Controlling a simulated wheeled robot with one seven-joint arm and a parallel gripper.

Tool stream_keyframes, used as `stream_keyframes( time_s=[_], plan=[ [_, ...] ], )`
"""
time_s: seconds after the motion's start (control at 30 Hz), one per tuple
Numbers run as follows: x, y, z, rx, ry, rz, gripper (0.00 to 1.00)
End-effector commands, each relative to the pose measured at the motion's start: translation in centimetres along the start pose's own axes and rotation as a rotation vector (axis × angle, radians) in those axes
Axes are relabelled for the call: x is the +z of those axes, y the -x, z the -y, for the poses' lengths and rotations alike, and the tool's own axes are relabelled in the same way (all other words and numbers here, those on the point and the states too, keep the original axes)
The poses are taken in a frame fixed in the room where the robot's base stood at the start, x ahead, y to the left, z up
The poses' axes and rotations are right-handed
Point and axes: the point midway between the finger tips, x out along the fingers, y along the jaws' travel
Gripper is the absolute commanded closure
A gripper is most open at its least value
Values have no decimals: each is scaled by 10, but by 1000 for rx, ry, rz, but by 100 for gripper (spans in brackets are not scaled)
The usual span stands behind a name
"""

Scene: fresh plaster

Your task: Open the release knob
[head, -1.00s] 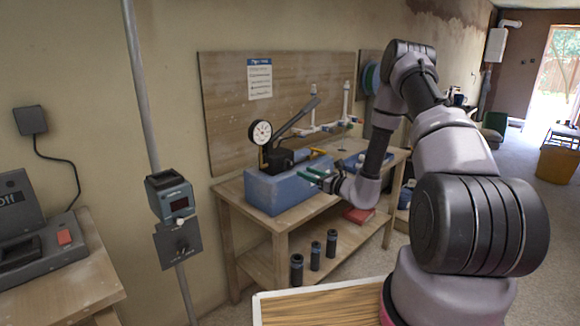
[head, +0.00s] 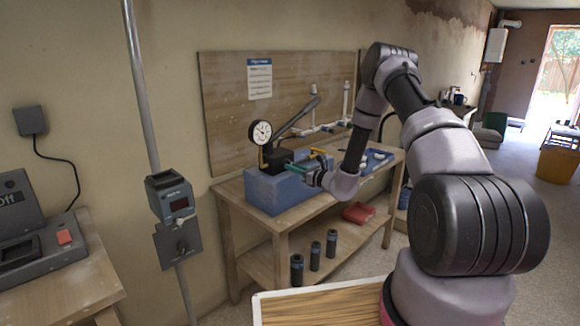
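The test pump is a blue box (head: 272,192) on the wooden workbench, with a black block (head: 277,158) on top. A round white dial gauge (head: 262,132) and a long dark lever (head: 298,117) rise from it. A yellow part (head: 320,156) shows just behind my gripper. My gripper (head: 294,168), with green fingers, is over the top of the blue box, close to the black block's right side. Whether it touches anything is unclear. I cannot make out the release knob; it may be small or hidden by the fingers. The finger gap is not clear.
White pipework (head: 325,128) stands behind the pump, and a blue tray (head: 376,160) lies right of my wrist. The lower shelf holds several dark cylinders (head: 315,257) and a red item (head: 358,213). A grey wall box (head: 170,195) hangs left of the bench.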

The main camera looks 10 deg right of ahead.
Motion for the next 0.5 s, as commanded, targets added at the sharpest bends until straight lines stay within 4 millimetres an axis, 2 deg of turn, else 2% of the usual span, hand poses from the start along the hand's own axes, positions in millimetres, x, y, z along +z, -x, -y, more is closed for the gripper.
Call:
stream_keyframes(
  time_s=[0.17,0.23,0.5],
  plan=[
    [0,0,0,0,12,0,100],
    [0,0,0,1,67,0,100],
    [0,0,-1,2,504,0,100]
  ],
)
